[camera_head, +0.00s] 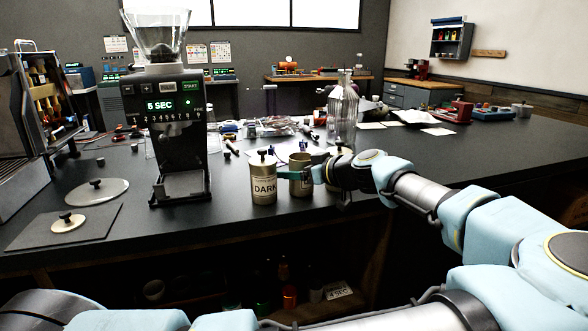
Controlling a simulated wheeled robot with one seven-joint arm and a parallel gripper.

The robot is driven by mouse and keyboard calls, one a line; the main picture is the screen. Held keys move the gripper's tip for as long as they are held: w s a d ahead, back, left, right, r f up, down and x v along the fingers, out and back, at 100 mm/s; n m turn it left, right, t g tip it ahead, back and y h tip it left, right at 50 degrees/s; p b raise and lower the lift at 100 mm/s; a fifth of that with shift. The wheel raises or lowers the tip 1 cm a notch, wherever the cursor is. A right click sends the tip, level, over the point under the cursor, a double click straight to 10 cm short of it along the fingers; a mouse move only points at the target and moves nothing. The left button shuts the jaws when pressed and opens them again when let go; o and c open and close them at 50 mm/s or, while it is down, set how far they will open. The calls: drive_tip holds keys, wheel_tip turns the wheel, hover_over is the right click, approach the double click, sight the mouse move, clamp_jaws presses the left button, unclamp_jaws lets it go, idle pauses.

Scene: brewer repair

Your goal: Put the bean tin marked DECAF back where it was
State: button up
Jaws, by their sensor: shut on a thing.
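A pale bean tin labelled DARK (263,186), with a black-knobbed lid, stands upright on the dark counter just right of the grinder. Directly right of it is a second, similar metal tin (300,187). My gripper (299,174) reaches in from the right and is shut on this second tin, with its teal fingers around the upper body. No marking can be read on the held tin, and I cannot tell whether its base touches the counter. Part of another pale object (341,153) shows behind my wrist, mostly hidden. The word DECAF is not readable anywhere in view.
A grinder (178,135) showing 5 SEC stands left of the tins. A round lid (66,222) lies on a dark mat, near a larger grey disc (96,191). A tall glass vessel (343,112) and clutter stand behind. The counter (450,165) at right is largely clear.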

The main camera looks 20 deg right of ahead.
drive_tip(key=o, duration=1.3)
drive_tip(key=shift+r, duration=0.1)
drive_tip(key=v, duration=0.6)
drive_tip(key=shift+s+r+b, duration=0.1)
drive_tip(key=shift+s+b, duration=0.05)
drive_tip(key=shift+b, duration=0.15)
drive_tip(key=shift+s+d, duration=0.25)
drive_tip(key=shift+s, duration=0.3)
drive_tip(key=shift+r, duration=0.1)
